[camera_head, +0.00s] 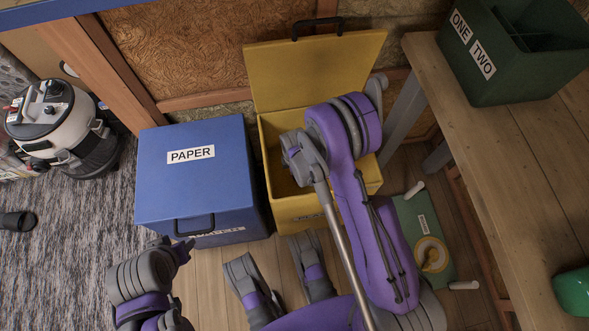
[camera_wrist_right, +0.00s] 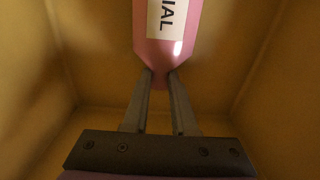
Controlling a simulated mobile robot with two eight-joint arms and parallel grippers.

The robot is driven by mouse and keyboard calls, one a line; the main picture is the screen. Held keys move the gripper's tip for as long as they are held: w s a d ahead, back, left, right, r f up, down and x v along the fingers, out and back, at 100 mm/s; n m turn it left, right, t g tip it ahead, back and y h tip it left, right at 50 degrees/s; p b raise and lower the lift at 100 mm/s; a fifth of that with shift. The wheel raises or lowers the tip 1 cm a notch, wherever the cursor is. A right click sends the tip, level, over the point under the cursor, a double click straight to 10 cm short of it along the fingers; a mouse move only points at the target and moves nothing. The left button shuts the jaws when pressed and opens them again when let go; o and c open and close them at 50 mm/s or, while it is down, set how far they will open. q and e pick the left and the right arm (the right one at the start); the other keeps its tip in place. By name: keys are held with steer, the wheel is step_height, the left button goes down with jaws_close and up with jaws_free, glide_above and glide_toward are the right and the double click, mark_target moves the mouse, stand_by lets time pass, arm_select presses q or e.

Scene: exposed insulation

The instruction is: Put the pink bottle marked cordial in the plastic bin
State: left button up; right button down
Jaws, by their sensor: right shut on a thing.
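The pink bottle (camera_wrist_right: 162,45) shows in the right wrist view, with a white label of which I read only "IAL". My right gripper (camera_wrist_right: 160,82) is shut on the bottle's narrow end. Bottle and gripper are inside the yellow bin, whose walls surround them; I cannot tell how close the bottle is to the floor. In the head view the yellow bin (camera_head: 283,203) stands open and my right arm reaches into it, hiding gripper and bottle. The bin's front label is mostly covered and unreadable.
A closed blue bin marked PAPER (camera_head: 160,190) stands left of the yellow one. The raised yellow lid (camera_head: 310,70) is behind. A wooden bench (camera_head: 500,160) on the right carries a green two-part container (camera_head: 500,90). A green board (camera_head: 415,215) lies on the floor.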

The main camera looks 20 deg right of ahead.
steer(key=c, duration=0.6)
jaws_free()
steer(key=shift+c, duration=0.2)
step_height(320, 180, up, 11)
steer(key=p, duration=0.3)
